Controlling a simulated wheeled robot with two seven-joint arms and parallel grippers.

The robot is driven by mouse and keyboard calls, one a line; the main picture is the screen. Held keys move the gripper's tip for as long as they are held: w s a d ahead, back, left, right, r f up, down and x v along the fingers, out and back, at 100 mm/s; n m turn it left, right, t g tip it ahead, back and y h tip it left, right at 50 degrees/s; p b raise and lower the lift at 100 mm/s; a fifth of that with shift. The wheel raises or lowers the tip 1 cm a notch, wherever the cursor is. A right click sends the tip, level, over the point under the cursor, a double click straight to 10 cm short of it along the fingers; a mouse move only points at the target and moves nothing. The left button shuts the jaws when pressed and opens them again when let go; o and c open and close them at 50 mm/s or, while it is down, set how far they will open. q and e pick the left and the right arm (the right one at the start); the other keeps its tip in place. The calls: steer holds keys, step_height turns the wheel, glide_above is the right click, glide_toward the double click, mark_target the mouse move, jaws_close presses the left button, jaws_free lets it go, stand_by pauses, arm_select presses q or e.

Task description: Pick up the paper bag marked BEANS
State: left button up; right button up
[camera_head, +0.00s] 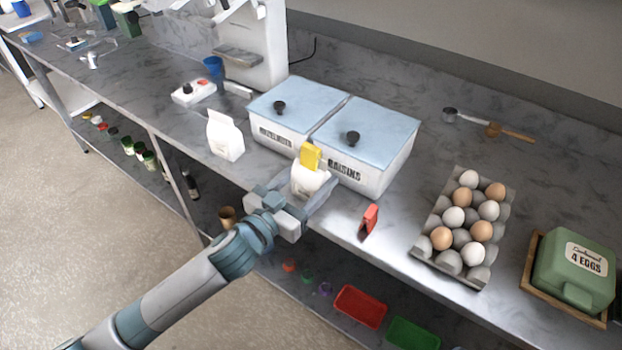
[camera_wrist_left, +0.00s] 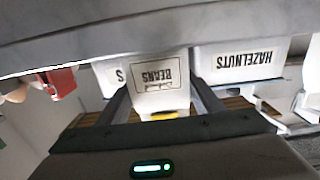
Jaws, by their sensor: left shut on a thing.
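The white paper bag (camera_head: 309,183) with a yellow clip (camera_head: 311,156) at its top stands in front of the two lidded bins. In the left wrist view the bag (camera_wrist_left: 160,98) shows a framed label that appears upside down and reads BEANS. My left gripper (camera_head: 305,194) is shut on this bag, with one finger on each side; the fingers (camera_wrist_left: 162,100) also show in the wrist view. I cannot tell whether the bag touches the counter. My right gripper is not in view.
Another white bag (camera_head: 225,136) stands to the left. Bins marked HAZELNUTS (camera_head: 275,137) and RAISINS (camera_head: 345,172) stand close behind. A red clip (camera_head: 369,220), an egg tray (camera_head: 429,232) and a green egg box (camera_head: 575,268) lie to the right. Clear counter (camera_head: 400,185) lies between bins and tray.

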mark_target(314, 168)
arm_select(q)
steer(key=shift+r, duration=1.45)
steer(key=shift+s+d+r+b, duration=0.2)
steer(key=shift+d+r, duration=0.2)
steer(key=shift+r, duration=0.1)
steer(key=shift+s+d+r+b, duration=0.15)
steer(key=shift+s+d+r, duration=0.05)
steer(key=shift+d+r, duration=0.25)
steer(key=s+d+r+b, duration=0.1)
steer(key=s+d+r, duration=0.3)
steer(key=d+r, duration=0.2)
steer(key=d, duration=0.2)
steer(key=shift+s+d, duration=0.3)
steer(key=shift+s, duration=0.05)
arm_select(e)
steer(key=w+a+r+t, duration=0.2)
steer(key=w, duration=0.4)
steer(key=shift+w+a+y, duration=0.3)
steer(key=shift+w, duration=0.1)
arm_select(q)
steer(key=shift+a, duration=0.1)
